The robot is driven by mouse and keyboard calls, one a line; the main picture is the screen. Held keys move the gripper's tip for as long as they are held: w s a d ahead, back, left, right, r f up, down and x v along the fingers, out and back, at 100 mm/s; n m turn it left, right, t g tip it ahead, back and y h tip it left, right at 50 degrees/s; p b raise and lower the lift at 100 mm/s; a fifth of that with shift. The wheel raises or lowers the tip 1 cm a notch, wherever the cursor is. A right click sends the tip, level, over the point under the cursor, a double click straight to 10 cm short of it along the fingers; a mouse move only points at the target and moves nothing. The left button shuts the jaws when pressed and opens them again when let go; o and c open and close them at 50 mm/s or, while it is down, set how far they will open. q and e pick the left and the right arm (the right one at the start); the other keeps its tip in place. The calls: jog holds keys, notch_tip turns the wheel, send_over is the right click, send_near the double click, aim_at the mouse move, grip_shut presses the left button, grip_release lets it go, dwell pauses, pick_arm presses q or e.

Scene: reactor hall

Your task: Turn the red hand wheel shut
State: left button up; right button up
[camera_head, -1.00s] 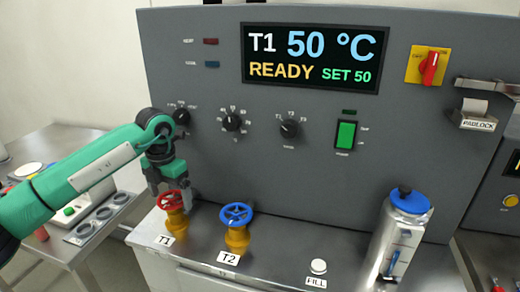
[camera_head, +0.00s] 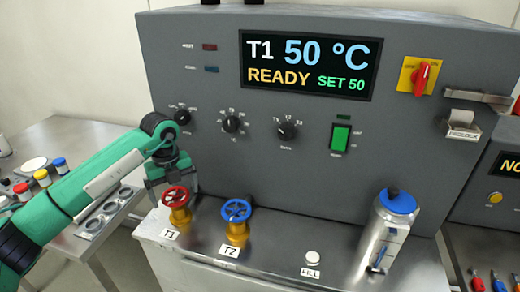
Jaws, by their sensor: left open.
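The red hand wheel (camera_head: 175,196) sits on a yellow valve body above the label T1, at the left of the grey ledge. My left gripper (camera_head: 173,188) points down at the wheel from above and behind, its fingers apart on either side of the rim. I cannot tell whether a finger touches the rim. The blue hand wheel (camera_head: 236,210) stands just to the right, above the label T2. My right gripper is not in view.
The grey panel (camera_head: 210,100) rises close behind the wheels, with knobs, a green switch (camera_head: 340,138) and a display (camera_head: 309,62) reading T1 50 °C, READY, SET 50. A metal canister with a blue lid (camera_head: 397,201) stands at the right. The ledge between is mostly clear.

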aim_at(176, 194)
pick_arm(q)
jog(key=n+p, duration=0.2)
jog(key=n, duration=0.2)
jog(key=shift+r+p, duration=0.15)
jog(key=shift+p, duration=0.2)
jog(key=n+p, duration=0.2)
jog(key=n, duration=0.1)
jog(key=shift+d+n, duration=0.1)
jog(key=shift+n, duration=0.2)
jog(key=n+p, duration=0.3)
jog(key=n, duration=0.3)
jog(key=shift+w, duration=0.15)
notch_tip(176, 194, up, 3)
jog(key=shift+w+f+b, duration=0.1)
jog(key=shift+f+b, duration=0.1)
jog(key=shift+b, duration=0.5)
notch_tip(176, 194, up, 11)
jog(key=s+d+f+m+h, duration=0.2)
jog(key=s+d+m+h, duration=0.15)
jog(key=d, duration=0.35)
jog(key=s+d+f+m+h, duration=0.25)
jog(key=d+h, duration=0.25)
jog(key=d, duration=0.3)
jog(key=s+d+r+t+h, duration=0.2)
jog(key=s+d+r+h, duration=0.2)
jog(key=d+r+h, duration=0.3)
jog(key=shift+s+d+r+t+h, duration=0.2)
jog(key=shift+s+t+h, duration=0.15)
jog(key=shift+h, duration=1.9)
jog(key=shift+w, duration=0.1)
